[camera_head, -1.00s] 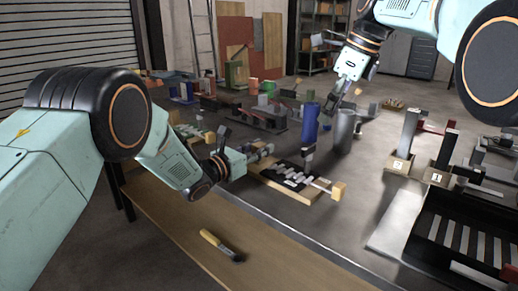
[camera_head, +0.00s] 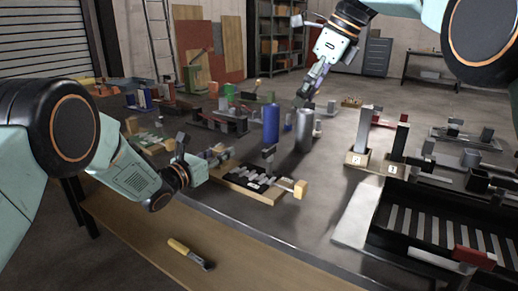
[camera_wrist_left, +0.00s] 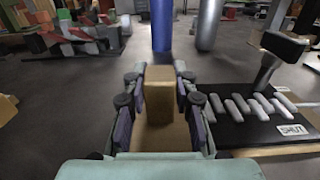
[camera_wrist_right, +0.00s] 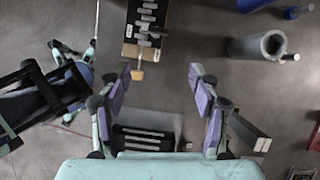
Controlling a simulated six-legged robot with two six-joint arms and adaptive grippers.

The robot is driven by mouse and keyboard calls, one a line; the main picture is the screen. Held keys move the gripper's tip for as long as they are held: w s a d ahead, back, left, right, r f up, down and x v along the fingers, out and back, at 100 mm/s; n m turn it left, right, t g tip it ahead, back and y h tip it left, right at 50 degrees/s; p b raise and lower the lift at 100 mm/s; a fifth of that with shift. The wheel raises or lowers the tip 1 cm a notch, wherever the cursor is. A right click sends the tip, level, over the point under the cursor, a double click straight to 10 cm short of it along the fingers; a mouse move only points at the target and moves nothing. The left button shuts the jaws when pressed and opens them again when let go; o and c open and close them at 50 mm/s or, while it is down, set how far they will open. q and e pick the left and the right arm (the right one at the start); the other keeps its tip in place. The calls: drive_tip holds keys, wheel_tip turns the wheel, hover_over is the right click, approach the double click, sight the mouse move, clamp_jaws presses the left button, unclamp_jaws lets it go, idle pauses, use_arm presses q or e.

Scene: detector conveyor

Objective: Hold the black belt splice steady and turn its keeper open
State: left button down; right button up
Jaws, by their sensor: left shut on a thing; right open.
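The black belt splice (camera_head: 250,180) lies on a wooden board, crossed by several grey bars; it also shows at the right of the left wrist view (camera_wrist_left: 255,128), with a "SHUT" label. A black-headed upright lever (camera_wrist_left: 275,62) stands at its far side. A rod with a tan block (camera_head: 300,189) sticks out at the board's right end; I cannot tell which part is the keeper. My left gripper (camera_head: 222,154) is shut on a tan wooden block (camera_wrist_left: 158,92) at the board's left end. My right gripper (camera_wrist_right: 160,75) is open and empty, above and beyond the splice.
A blue cylinder (camera_head: 271,123) and a grey cylinder (camera_head: 304,130) stand behind the splice. A wood-handled tool (camera_head: 185,250) lies at the front. A black tray (camera_head: 430,225) with pale stripes is at the right.

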drive_tip(key=shift+o, duration=0.7)
drive_tip(key=shift+s+d+y, duration=0.5)
drive_tip(key=shift+d+y, duration=0.1)
drive_tip(key=s+f+m+t+y, duration=0.2)
drive_tip(key=s+f+y, duration=0.1)
drive_tip(key=y, duration=0.3)
drive_tip(key=m+t, duration=0.1)
drive_tip(key=t, duration=0.2)
approach(272, 148)
drive_tip(key=s+r, duration=0.2)
drive_tip(key=s, duration=0.1)
drive_tip(key=shift+d+n+h, duration=0.5)
drive_tip(key=shift+d+n, duration=0.1)
drive_tip(key=shift+d, duration=0.1)
drive_tip(key=shift+t, duration=0.5)
drive_tip(key=x, duration=1.2)
drive_tip(key=shift+w+f, duration=0.15)
drive_tip(key=shift+f, duration=0.15)
drive_tip(key=shift+c, duration=0.2)
drive_tip(key=c, duration=1.1)
